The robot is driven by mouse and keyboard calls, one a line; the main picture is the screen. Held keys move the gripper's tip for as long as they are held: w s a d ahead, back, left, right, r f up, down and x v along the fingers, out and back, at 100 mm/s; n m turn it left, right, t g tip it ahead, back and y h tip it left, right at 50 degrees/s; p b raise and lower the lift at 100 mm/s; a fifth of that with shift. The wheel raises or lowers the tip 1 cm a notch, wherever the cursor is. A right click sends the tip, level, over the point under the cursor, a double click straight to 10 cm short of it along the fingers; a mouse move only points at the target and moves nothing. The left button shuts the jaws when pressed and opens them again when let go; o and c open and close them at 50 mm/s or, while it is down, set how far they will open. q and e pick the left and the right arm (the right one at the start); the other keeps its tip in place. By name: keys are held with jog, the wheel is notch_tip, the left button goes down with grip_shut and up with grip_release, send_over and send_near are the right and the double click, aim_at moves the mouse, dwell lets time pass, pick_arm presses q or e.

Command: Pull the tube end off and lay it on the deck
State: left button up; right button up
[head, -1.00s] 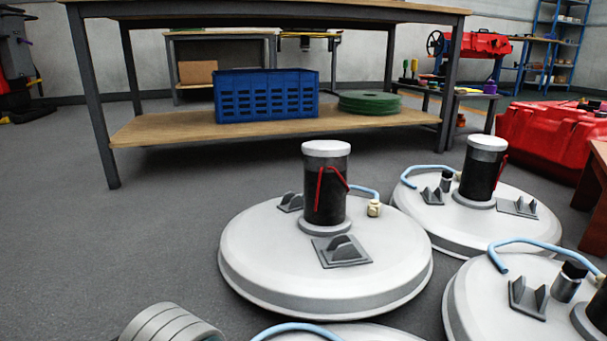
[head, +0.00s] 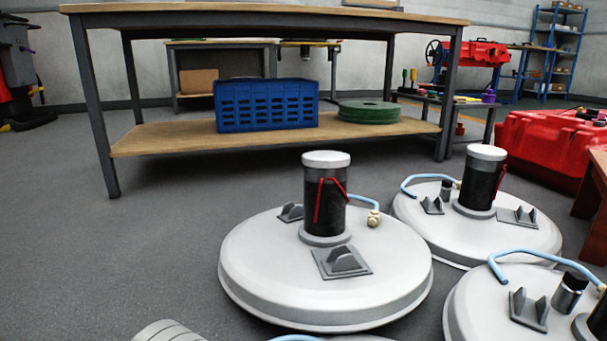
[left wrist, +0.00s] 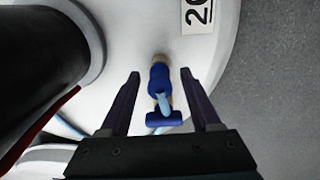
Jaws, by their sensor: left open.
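My left gripper (left wrist: 160,73) is open in the left wrist view, its two dark fingers on either side of a small brass and blue fitting (left wrist: 159,78). A short light blue tube piece (left wrist: 165,103) shows at this fitting, with a blue crossbar below it. Neither finger visibly touches the fitting. It sits on a white round deck (left wrist: 225,20) with a number label. In the head view, the middle tank deck (head: 260,255) has a light blue tube (head: 362,197) ending at a brass fitting (head: 373,218). Neither gripper shows in the head view.
A black column (left wrist: 40,50) stands close left of my left gripper. More white decks with light blue tubes stand at the right (head: 530,232). A workbench (head: 270,14) with a blue crate (head: 267,105) and green coil (head: 368,111) is behind. The floor at left is open.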

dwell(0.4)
pick_arm(q)
grip_shut()
dwell(0.4)
dwell(0.5)
jog(key=shift+r, duration=0.1)
dwell(0.4)
jog(key=shift+r+p, duration=0.35)
jog(key=shift+p, duration=0.25)
jog(key=shift+r+p, duration=2.6)
jog(key=shift+p, duration=0.25)
